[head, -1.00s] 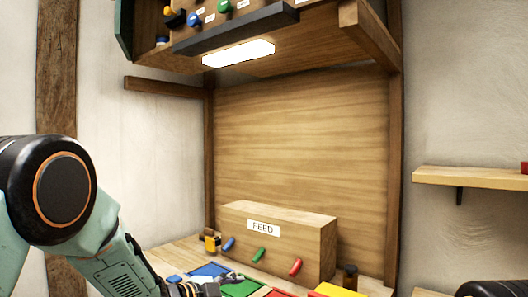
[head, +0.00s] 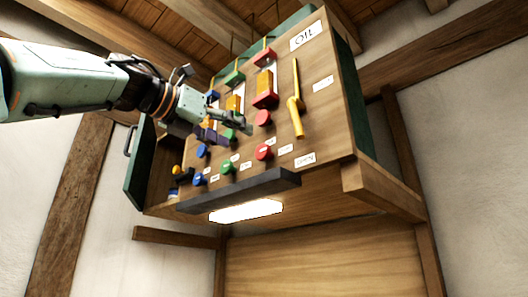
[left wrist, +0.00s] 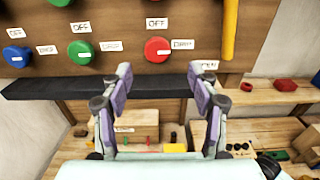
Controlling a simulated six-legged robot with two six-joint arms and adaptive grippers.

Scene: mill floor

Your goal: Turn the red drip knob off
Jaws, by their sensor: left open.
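The red drip knob (head: 264,152) is the right one in the lower row on the oil panel (head: 318,122). In the left wrist view the red knob (left wrist: 157,49) has an OFF label above it and another label to its right. Its white mark points right, towards that side label. My left gripper (head: 226,128) is in front of the panel, left of the red knobs in the head view. In the left wrist view its open, empty fingers (left wrist: 162,82) point up below the red knob, apart from it. My right gripper is out of view.
Lower green (left wrist: 82,51) and blue (left wrist: 16,56) knobs sit left of the red one. An upper red knob (head: 263,117) and a yellow lever (head: 297,105) are close by. A dark ledge (head: 240,190) juts out below the knobs, above a lit lamp (head: 246,211).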

